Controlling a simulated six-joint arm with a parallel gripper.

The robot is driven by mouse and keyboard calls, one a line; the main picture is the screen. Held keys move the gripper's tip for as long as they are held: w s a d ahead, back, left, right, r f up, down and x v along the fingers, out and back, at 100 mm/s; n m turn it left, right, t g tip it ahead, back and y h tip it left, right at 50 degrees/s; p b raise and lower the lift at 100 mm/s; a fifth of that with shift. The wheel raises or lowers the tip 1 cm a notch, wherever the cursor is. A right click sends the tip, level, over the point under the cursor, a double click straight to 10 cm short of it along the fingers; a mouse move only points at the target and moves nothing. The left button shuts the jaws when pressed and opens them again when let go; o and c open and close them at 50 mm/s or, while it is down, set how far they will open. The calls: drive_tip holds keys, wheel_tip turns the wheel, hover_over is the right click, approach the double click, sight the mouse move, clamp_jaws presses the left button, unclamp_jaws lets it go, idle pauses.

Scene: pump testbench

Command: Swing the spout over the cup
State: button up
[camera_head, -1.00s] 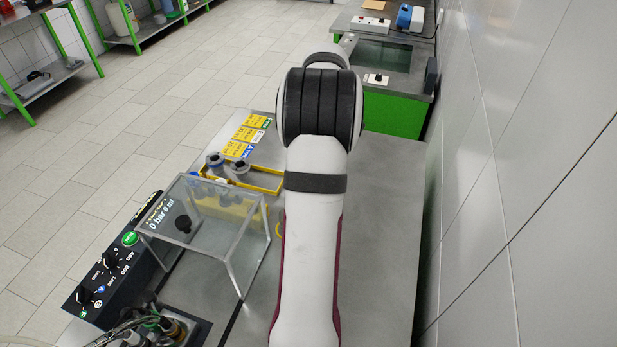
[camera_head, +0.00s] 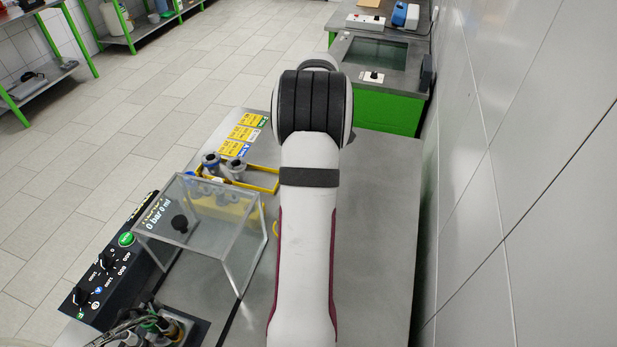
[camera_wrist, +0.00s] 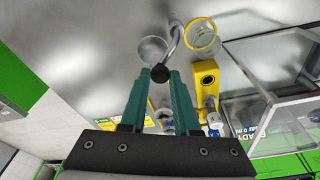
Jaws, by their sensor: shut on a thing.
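In the wrist view, my gripper (camera_wrist: 161,76) has two green fingers closed at the black knob on the end of the spout. The spout (camera_wrist: 176,42) is a bent grey metal tube running up from the knob towards the top of the picture. A clear round cup (camera_wrist: 148,50) is just left of the tube, close beyond the fingertips. A second clear vessel with a yellow rim (camera_wrist: 202,38) is to the right of the tube. I cannot tell whether the spout end lies over the clear cup. In the head view my arm hides the gripper, spout and cup.
A yellow block (camera_wrist: 206,80) stands right of the fingers. A clear guard (camera_head: 200,225) stands on the bench beside a black control panel (camera_head: 105,265). A yellow-edged tray (camera_head: 262,180) holds grey-blue fittings. Bare bench (camera_head: 375,220) lies right of my arm; a tiled wall borders it.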

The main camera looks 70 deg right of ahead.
drive_tip(key=shift+c, duration=0.6)
